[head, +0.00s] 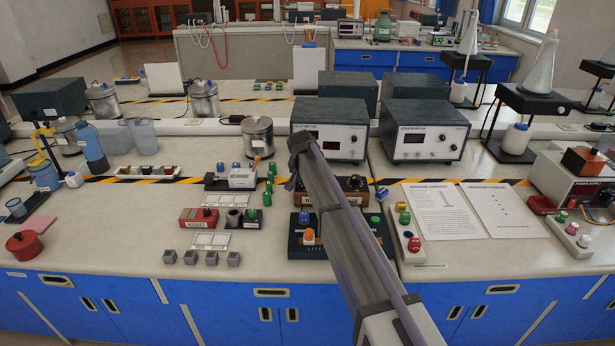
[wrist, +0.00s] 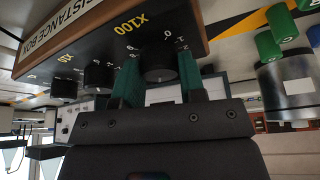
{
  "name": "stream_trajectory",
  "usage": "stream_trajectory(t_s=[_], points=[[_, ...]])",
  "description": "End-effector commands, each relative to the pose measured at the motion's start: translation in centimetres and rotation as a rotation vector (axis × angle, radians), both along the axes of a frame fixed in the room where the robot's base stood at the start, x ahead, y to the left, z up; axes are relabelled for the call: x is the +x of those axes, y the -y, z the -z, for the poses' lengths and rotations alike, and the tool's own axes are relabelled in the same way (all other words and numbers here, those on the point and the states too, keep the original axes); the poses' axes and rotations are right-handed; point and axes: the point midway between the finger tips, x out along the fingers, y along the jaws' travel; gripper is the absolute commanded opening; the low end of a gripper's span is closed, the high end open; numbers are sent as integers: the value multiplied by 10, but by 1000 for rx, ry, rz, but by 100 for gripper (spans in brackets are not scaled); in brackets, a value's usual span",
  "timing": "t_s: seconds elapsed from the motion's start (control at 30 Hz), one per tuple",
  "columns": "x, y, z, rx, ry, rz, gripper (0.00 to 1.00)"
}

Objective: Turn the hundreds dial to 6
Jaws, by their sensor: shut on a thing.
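The resistance box (wrist: 95,35) has a wooden side and a black top and appears upside down in the wrist view. Its hundreds dial (wrist: 160,72), a black knob beside the yellow "X100" mark, sits between the teal fingers of my gripper (wrist: 160,80). My gripper is shut on this dial, one finger on each side. White numerals ring the dial, with 0 near the mark's side; I cannot make out the knob's pointer. In the head view the box (head: 357,186) is partly hidden behind my arm, and the fingertips are hidden.
Other black dials (wrist: 98,76) stand in a row beside the hundreds dial. In the head view, a meter (head: 334,140) stands behind the box and a black board (head: 302,246) in front.

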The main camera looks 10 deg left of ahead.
Motion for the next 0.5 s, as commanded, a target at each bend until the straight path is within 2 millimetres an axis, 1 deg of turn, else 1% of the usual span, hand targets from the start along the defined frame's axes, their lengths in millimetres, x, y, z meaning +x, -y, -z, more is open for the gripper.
stream_trajectory(t_s=[0.2,0.5], points=[[0,-1,0,0,-1,153,14],[0,-1,0,1,-1,275,14]])
